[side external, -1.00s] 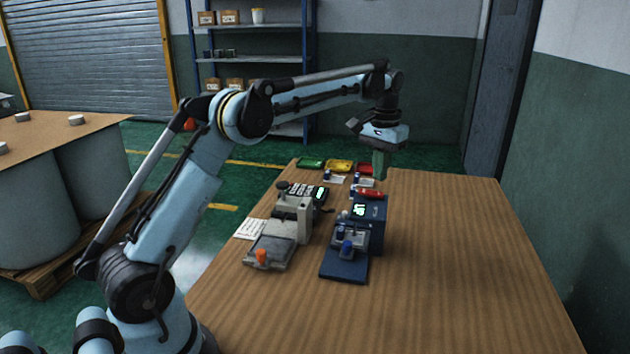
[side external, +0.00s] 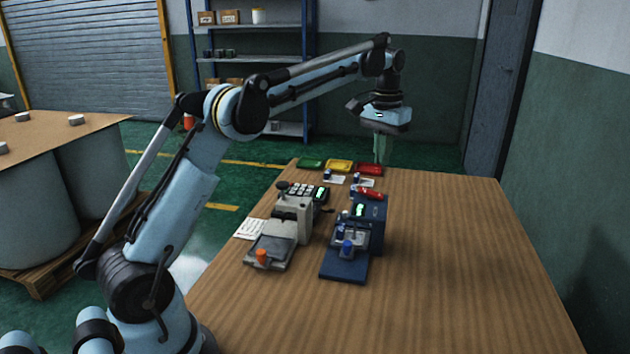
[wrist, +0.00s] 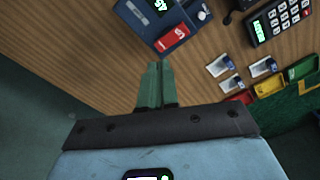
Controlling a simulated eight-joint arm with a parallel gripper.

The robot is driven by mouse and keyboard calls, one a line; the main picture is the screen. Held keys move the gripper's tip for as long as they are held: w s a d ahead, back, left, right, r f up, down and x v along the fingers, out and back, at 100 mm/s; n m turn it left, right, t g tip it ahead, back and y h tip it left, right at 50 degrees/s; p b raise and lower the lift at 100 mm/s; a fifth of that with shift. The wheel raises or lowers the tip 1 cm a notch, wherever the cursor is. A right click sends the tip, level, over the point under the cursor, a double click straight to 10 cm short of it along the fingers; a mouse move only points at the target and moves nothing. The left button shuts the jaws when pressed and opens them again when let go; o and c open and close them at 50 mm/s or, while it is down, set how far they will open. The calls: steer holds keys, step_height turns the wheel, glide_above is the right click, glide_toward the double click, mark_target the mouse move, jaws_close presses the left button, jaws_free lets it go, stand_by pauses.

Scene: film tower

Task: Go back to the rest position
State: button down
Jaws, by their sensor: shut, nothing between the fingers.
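My gripper (side external: 381,150) hangs in the air over the far end of the wooden table (side external: 450,240), beyond the blue device and near the trays. In the wrist view its green fingers (wrist: 155,72) are together with nothing between them. The blue device (side external: 370,225) with a lit display stands mid-table, and a red object (side external: 368,193) lies on its top. The red object also shows in the wrist view (wrist: 172,38), ahead of the fingertips and apart from them.
A grey press-like device (side external: 291,220) with an orange piece (side external: 262,256) stands left of the blue one. A keypad (side external: 309,192) is behind it. Green (side external: 310,163), yellow (side external: 340,166) and red (side external: 370,169) trays line the far edge. The table's right side is clear.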

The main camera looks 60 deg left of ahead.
steer(key=s+d+r+t, duration=0.2)
steer(key=s+d+r, duration=0.1)
steer(key=s+d, duration=0.2)
steer(key=s+d+f+m+t, duration=0.1)
steer(key=s+d+f+t, duration=0.1)
steer(key=s, duration=0.6)
steer(key=s+d+f+m+t, duration=0.1)
steer(key=s+d+f+t, duration=0.2)
steer(key=s+d+f, duration=0.2)
steer(key=s+f, duration=0.2)
steer(key=s, duration=0.2)
steer(key=shift+d+f+m, duration=0.2)
steer(key=shift+f+m, duration=0.05)
steer(key=shift+m, duration=0.15)
